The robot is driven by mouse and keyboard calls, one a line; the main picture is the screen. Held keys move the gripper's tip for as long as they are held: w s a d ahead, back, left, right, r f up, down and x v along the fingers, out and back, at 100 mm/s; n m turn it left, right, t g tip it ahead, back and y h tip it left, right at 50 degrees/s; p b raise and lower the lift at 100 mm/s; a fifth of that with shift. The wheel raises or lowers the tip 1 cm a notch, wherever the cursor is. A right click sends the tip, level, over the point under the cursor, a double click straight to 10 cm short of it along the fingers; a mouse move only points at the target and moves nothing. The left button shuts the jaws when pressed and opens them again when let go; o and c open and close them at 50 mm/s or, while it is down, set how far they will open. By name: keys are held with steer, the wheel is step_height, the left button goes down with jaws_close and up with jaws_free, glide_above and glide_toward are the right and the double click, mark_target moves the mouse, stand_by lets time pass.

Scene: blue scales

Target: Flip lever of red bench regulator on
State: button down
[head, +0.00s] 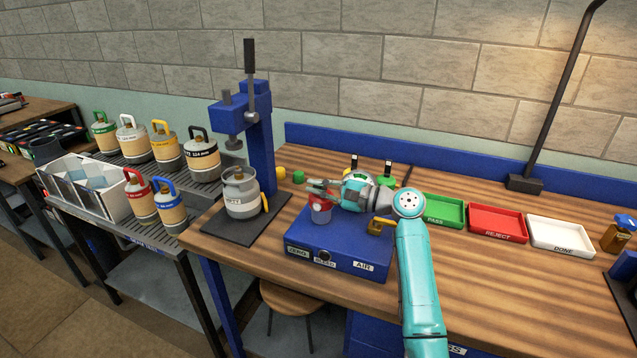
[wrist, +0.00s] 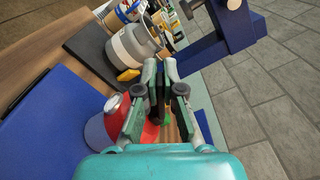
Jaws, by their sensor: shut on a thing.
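The red bench regulator (head: 320,212) sits on top of a blue box (head: 338,252) with small white labels on its front. In the wrist view the red body and a pale round knob (wrist: 111,103) show left of the fingers. My gripper (head: 316,188) is right above the regulator, reaching in from the right. In the wrist view my gripper (wrist: 164,72) has its fingers close together around a narrow dark part, which looks like the regulator's lever. The fingers hide most of the lever, so its exact position cannot be told.
A grey cylinder (head: 240,195) stands on a black mat (head: 213,230) under a blue press (head: 258,130). A brass fitting (head: 378,228) is at the box's right. Green (head: 438,213), red (head: 496,222) and white (head: 560,235) trays lie to the right. The front right bench is clear.

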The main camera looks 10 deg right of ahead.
steer(key=shift+s+a+f+n, duration=0.1)
steer(key=shift+f+n, duration=0.2)
steer(key=shift+n, duration=0.45)
steer(key=shift+s+a+f+n, duration=0.1)
steer(key=shift+f+n, duration=0.2)
steer(key=shift+n, duration=0.45)
steer(key=c, duration=1.3)
jaws_free()
steer(key=shift+f, duration=0.15)
